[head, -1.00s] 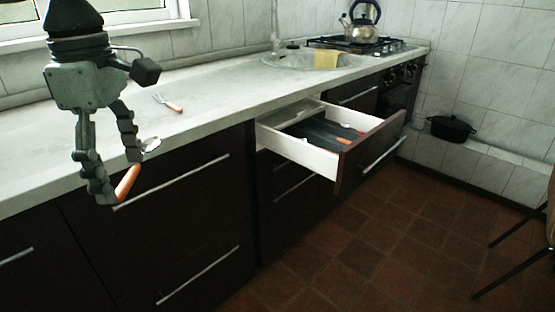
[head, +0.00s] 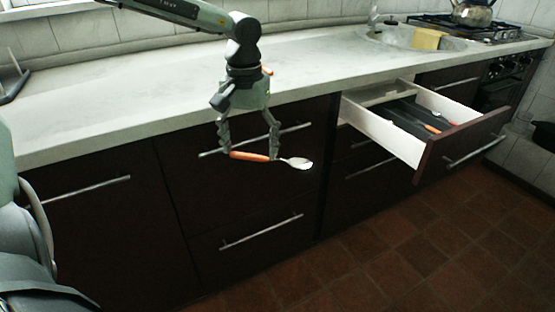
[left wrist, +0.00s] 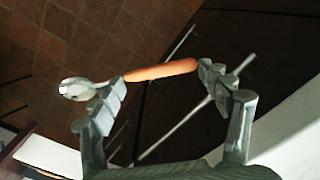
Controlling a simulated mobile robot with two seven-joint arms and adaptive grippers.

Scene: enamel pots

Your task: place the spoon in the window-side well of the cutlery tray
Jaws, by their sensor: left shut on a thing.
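The spoon (head: 250,156) has an orange handle and a silver bowl. My left gripper (head: 248,150) is shut on its handle, with one finger near each end of the handle. It holds the spoon roughly level, in front of the cabinet doors and below the counter edge. The left wrist view shows the spoon (left wrist: 160,71) between the fingertips (left wrist: 160,82), its bowl sticking out past one finger. The dark cutlery tray (head: 398,124) lies in the open drawer (head: 383,136), right of the gripper. An orange-handled piece (head: 432,129) lies in it. My right gripper is out of view.
The drawer front (head: 462,143) juts out over the tiled floor. An orange handle end (head: 267,70) shows on the counter (head: 120,95) behind my left arm. A sink with a yellow cloth (head: 428,39) and a stove with a kettle (head: 473,12) are at the right. Floor in front is clear.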

